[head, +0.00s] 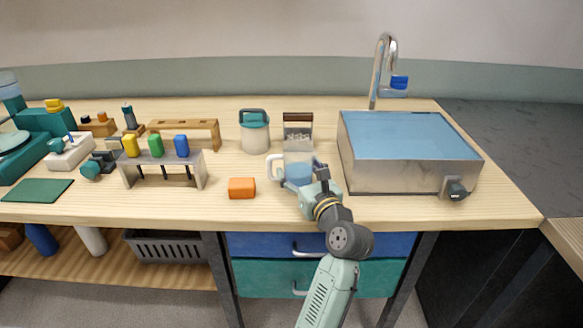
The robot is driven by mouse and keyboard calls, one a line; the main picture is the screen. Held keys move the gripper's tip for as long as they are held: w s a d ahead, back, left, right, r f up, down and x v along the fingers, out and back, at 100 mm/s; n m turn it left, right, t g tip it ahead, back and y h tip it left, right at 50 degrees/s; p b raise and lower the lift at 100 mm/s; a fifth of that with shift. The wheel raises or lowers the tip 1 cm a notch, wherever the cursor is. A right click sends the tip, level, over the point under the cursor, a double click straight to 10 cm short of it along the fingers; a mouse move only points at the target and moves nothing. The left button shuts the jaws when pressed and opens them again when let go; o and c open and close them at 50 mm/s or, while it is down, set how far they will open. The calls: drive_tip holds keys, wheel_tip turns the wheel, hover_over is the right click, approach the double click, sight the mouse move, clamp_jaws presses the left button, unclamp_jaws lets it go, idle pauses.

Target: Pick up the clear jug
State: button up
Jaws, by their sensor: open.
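The clear jug (297,158) stands upright on the wooden bench, a little left of the metal water basin. It has a pale handle (273,168) on its left side and bluish content low in it. My gripper (299,178) is open and sits in front of the jug, overlapping its lower part in the head view. The fingertips are partly hidden against the jug, and I cannot tell whether they touch it.
A teal-lidded jar (254,133) and a dark-handled brush (298,128) stand behind. The steel basin (395,179) is close on the right. A tool rack (162,168) stands to the left. The bench's front edge is near.

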drive_tip(key=shift+x, duration=0.9)
drive_tip(key=shift+c, duration=0.2)
drive_tip(key=c, duration=1.2)
drive_tip(key=shift+r, duration=0.15)
